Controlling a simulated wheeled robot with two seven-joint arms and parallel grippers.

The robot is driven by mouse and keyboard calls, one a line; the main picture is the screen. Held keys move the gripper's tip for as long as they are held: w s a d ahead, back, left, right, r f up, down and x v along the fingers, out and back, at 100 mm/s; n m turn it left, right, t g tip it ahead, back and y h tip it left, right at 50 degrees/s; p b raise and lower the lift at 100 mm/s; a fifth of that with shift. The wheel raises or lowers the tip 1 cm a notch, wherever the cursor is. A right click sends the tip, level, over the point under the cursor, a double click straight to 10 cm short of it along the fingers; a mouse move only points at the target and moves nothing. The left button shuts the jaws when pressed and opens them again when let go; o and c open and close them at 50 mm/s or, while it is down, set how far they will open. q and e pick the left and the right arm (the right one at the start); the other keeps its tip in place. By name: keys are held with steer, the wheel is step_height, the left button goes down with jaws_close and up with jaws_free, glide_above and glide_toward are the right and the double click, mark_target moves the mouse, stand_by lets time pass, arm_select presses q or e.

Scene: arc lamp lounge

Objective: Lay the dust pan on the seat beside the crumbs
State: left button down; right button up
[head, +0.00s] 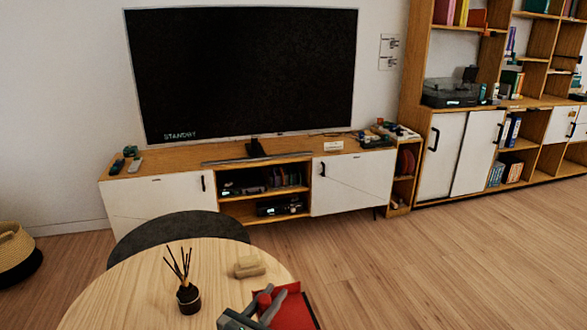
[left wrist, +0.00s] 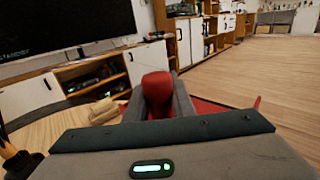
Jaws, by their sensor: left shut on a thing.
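A red dust pan (head: 292,311) is at the bottom of the head view, over the right edge of the round wooden table (head: 120,290). My left gripper (head: 262,302) is shut on its handle. In the left wrist view the red handle (left wrist: 157,88) stands between the two grey fingers, with the red pan (left wrist: 205,106) beyond them. I cannot tell whether the pan touches the table. I see no crumbs. A dark grey rounded piece (head: 180,224) shows behind the table, perhaps a seat or chair back. My right gripper is not in view.
A reed diffuser (head: 188,298) and a small beige block-like item (head: 249,266) stand on the table near my left gripper. A white and wood TV cabinet (head: 352,183) runs along the wall. A woven basket (head: 14,254) is at left. The wooden floor at right is clear.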

arm_select(q)
steer(key=s+a+r+n+t+y, duration=0.2)
steer(key=s+a+r+n+y, duration=0.45)
steer(key=s+a+r, duration=0.7)
steer(key=s+r+m+y+p, duration=0.1)
steer(key=s+r+y+p, duration=0.1)
steer(key=s+r+p, duration=0.7)
steer(key=shift+a+r+p, duration=0.4)
steer(key=shift+r+p, duration=1.5)
steer(key=shift+p, duration=2.25)
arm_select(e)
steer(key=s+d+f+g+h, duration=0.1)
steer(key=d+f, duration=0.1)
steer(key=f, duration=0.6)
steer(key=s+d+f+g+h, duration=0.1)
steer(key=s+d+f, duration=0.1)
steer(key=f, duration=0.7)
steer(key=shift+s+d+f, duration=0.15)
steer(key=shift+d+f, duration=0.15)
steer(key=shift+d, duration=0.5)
arm_select(q)
steer(key=shift+s, duration=0.1)
